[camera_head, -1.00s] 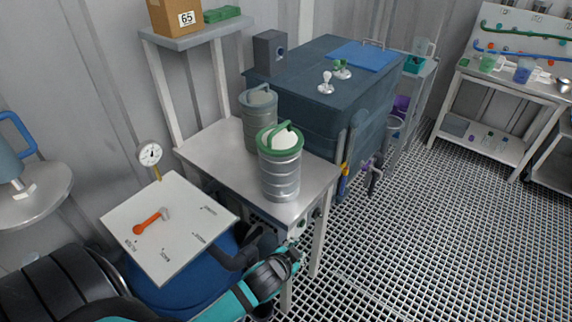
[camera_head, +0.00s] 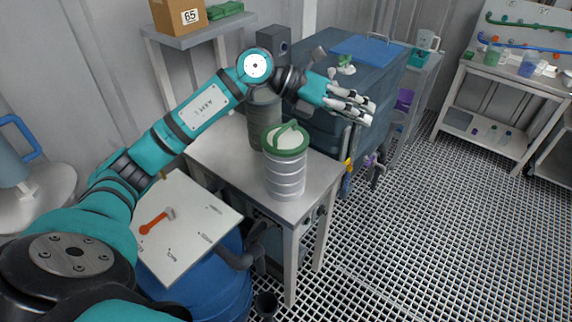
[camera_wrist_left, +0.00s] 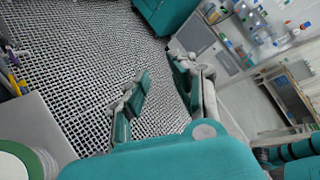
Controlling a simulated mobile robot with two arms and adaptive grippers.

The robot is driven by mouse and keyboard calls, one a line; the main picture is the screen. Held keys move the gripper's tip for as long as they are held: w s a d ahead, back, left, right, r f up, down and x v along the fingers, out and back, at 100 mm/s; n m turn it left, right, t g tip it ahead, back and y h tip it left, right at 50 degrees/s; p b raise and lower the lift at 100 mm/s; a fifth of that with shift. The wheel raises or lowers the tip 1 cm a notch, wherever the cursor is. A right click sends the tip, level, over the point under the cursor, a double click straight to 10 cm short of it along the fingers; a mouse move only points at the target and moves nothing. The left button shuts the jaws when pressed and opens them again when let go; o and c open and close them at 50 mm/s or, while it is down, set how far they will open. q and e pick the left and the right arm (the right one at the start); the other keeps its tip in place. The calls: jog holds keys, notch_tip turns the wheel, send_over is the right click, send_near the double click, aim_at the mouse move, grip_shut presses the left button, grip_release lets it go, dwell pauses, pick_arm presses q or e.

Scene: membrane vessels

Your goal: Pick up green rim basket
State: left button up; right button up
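The green rim basket (camera_head: 286,178) is a ribbed grey cylinder with a green rim and handle and something pale inside. It stands upright on the small metal table in the head view. Part of its green rim (camera_wrist_left: 18,158) shows at the lower left of the left wrist view. My left gripper (camera_head: 369,113) is above and to the right of the basket, apart from it, pointing right. In the left wrist view my left gripper (camera_wrist_left: 160,69) has its fingers apart with nothing between them. My right gripper is not in view.
A grey-rimmed basket (camera_head: 263,118) stands just behind, partly hidden by my left arm. The metal table (camera_head: 232,158) has bare room left of the baskets. A dark tank (camera_head: 322,128) stands behind. A white panel with an orange lever (camera_head: 153,222) is at front left.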

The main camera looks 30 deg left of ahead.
pick_arm(q)
jog(key=a+n+y, duration=0.1)
jog(key=a+y, duration=0.5)
jog(key=a, duration=0.7)
jog(key=n+g+y, duration=0.2)
jog(key=y, duration=0.2)
send_near(285, 126)
jog(key=p+x, duration=0.3)
jog(key=x, duration=0.2)
jog(key=shift+w+f, duration=0.15)
jog(key=shift+f, duration=0.05)
jog(key=p+x, duration=0.2)
jog(key=x, duration=0.2)
jog(key=shift+s+f+p, duration=0.1)
jog(key=shift+s+p, duration=0.2)
jog(key=shift+p, duration=0.1)
jog(key=shift+w+d+f, duration=0.1)
jog(key=shift+w+f, duration=0.15)
jog(key=shift+f, duration=0.35)
grip_shut()
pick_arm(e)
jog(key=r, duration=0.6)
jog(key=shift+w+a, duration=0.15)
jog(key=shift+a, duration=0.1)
pick_arm(q)
jog(key=shift+r, duration=0.15)
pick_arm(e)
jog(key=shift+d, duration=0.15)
